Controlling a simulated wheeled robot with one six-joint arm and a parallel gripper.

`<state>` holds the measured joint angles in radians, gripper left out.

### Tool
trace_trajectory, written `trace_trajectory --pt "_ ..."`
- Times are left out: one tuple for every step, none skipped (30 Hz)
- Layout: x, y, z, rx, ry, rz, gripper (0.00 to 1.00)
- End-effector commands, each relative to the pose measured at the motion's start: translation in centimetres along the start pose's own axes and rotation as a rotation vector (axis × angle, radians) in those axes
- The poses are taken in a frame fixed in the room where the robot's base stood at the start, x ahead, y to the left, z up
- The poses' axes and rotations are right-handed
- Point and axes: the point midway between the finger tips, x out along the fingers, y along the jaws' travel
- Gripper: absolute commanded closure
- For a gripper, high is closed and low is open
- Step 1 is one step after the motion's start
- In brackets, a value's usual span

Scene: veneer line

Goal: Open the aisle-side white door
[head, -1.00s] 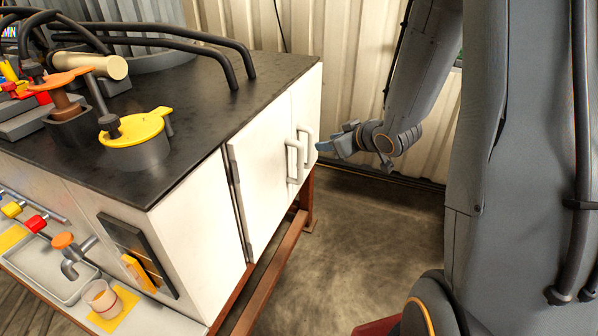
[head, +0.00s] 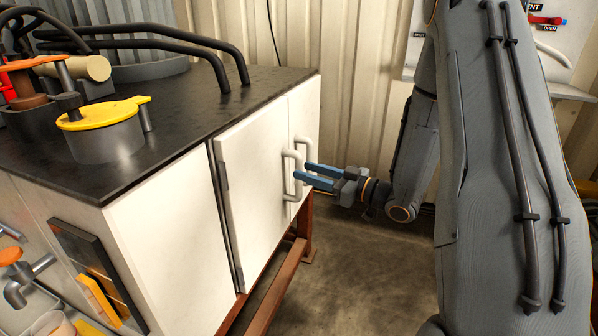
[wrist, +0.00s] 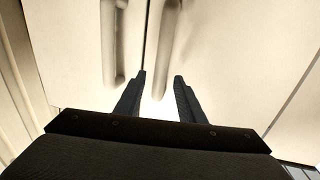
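Two white doors sit side by side on the cabinet's right face: a near door (head: 250,185) and a far door (head: 307,117). Both look shut, with a thin seam between them. Each has an upright white bar handle: the near handle (head: 287,177) and the far handle (head: 299,150). My gripper (head: 302,171) is open and empty, its blue fingers pointing at the handles. In the wrist view my gripper (wrist: 160,75) has one handle (wrist: 167,45) in line with its gap and another handle (wrist: 112,45) to the left. Contact cannot be told.
The dark countertop (head: 180,120) carries black pipes (head: 150,40) and a yellow-lidded pot (head: 103,125). A brown frame rail (head: 277,275) runs below the doors. The corrugated wall (head: 345,80) stands behind. The floor (head: 345,265) beside the doors is clear.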

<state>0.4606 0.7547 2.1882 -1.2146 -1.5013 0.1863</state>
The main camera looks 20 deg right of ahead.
Motion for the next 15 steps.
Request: trace_trajectory --pt "0.9 -0.1 0.1 -0.001 0.000 -0.003 0.64" --pt "1.3 -0.1 0.1 -0.001 0.000 -0.003 0.64" --pt "1.9 -0.1 0.0 -0.001 0.000 -0.002 0.64" --pt "2.2 0.0 0.0 -0.001 0.001 -0.002 0.64" --pt "2.5 0.0 0.0 -0.001 0.001 -0.001 0.64" --pt "2.8 0.0 0.0 -0.001 0.000 -0.001 0.64" --pt "3.0 0.0 0.0 -0.001 0.000 -0.001 0.64" --pt "3.2 0.0 0.0 -0.001 0.000 -0.001 0.64" --pt "3.4 0.0 0.0 -0.001 0.000 0.000 0.64" --pt "3.5 0.0 0.0 -0.001 0.000 0.001 0.64" --pt "3.6 0.0 0.0 0.000 0.000 0.001 0.64" --pt "3.6 0.0 0.0 0.000 0.000 0.001 0.64" --pt "3.6 0.0 0.0 0.000 0.000 0.002 0.64" --pt "3.6 0.0 0.0 0.000 -0.001 0.002 0.64" --pt "3.6 0.0 0.0 0.000 -0.001 0.002 0.64"
